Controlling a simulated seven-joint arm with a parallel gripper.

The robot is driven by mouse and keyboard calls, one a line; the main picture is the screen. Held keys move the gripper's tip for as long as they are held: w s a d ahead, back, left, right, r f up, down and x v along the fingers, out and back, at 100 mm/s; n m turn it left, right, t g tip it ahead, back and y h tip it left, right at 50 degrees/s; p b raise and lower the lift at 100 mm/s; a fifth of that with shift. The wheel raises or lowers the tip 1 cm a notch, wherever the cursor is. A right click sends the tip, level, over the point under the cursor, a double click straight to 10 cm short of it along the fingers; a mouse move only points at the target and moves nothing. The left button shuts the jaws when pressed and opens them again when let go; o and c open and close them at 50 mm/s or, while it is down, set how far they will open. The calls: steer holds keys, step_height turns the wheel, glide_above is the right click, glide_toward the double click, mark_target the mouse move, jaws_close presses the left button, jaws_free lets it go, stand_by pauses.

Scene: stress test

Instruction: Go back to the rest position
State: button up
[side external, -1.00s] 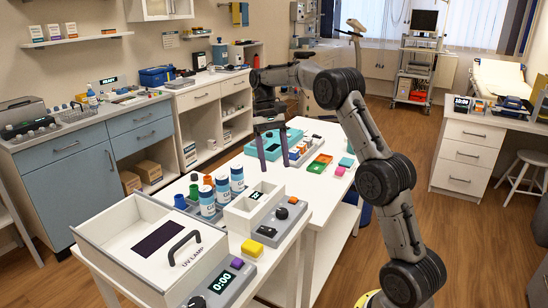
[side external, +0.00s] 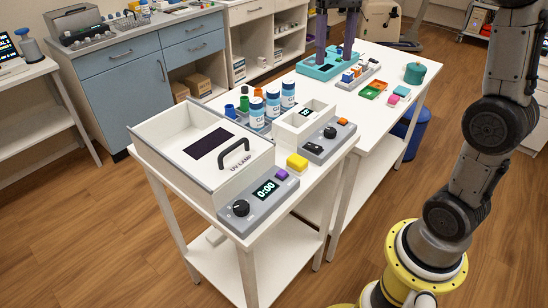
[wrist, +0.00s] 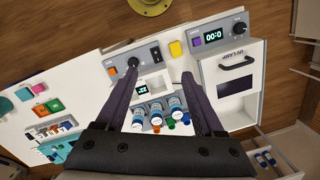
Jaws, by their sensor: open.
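My gripper (side external: 334,55) is at the top of the side external view, its two purple fingers pointing down in front of the teal tray. The fingers are apart with nothing between them. In the wrist view my gripper (wrist: 161,71) looks down over the white tables, fingers spread around the view of a small white device with a display (wrist: 142,90) and several white-and-blue bottles (wrist: 157,113). These lie below the fingers, and no contact shows. The upper part of the gripper is cut off in the side external view.
The UV lamp box (side external: 160,127) with a black handle stands at the front of the table. Near it are a yellow block (side external: 297,163) and bottles (side external: 272,101).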

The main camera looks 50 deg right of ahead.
steer(key=s+a+f+n+t, duration=0.1)
steer(key=s+a+n+t, duration=0.1)
steer(key=s+a, duration=0.3)
steer(key=s+a+f+n+t, duration=0.1)
steer(key=s+a+t, duration=0.1)
steer(key=s, duration=0.6)
steer(key=s+f+n+t, duration=0.1)
steer(key=s+f+t, duration=0.1)
steer(key=f, duration=0.6)
steer(key=shift+s+a+f+n+h, duration=0.2)
steer(key=shift+s+a+n+h, duration=0.2)
steer(key=shift+s, duration=0.25)
